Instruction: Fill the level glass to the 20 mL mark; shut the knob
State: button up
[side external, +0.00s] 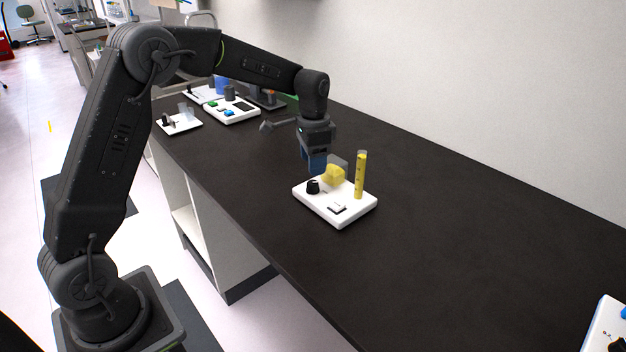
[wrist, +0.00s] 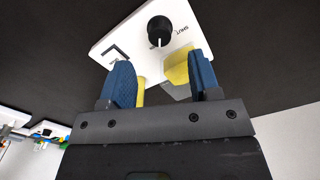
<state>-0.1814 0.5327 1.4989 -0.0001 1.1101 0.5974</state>
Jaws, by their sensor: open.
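The level glass (side external: 361,176) is a clear upright tube at the back right of a white base plate (side external: 337,221). Yellow liquid fills most of it, close to the top; its marks are too small to read. The black knob (side external: 313,187) sits at the plate's left; in the wrist view the knob (wrist: 161,31) has a white pointer aimed down toward my gripper, with small lettering to its right. A yellow block-like part (side external: 333,175) stands between knob and glass. My gripper (side external: 316,165) is open with blue fingers, above and behind the knob, apart from it, also in the wrist view (wrist: 160,62).
A small switch (side external: 337,209) is on the plate's front. White instrument boards (side external: 232,110) stand at the bench's far left end, and another (side external: 603,325) at the near right corner. The dark bench (side external: 450,225) is clear right of the plate, with a wall behind.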

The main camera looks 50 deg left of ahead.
aim_at(313, 182)
notch_tip(313, 182, down, 6)
jog(key=shift+r, duration=0.1)
jog(key=shift+c, duration=0.2)
jog(key=c, duration=0.9)
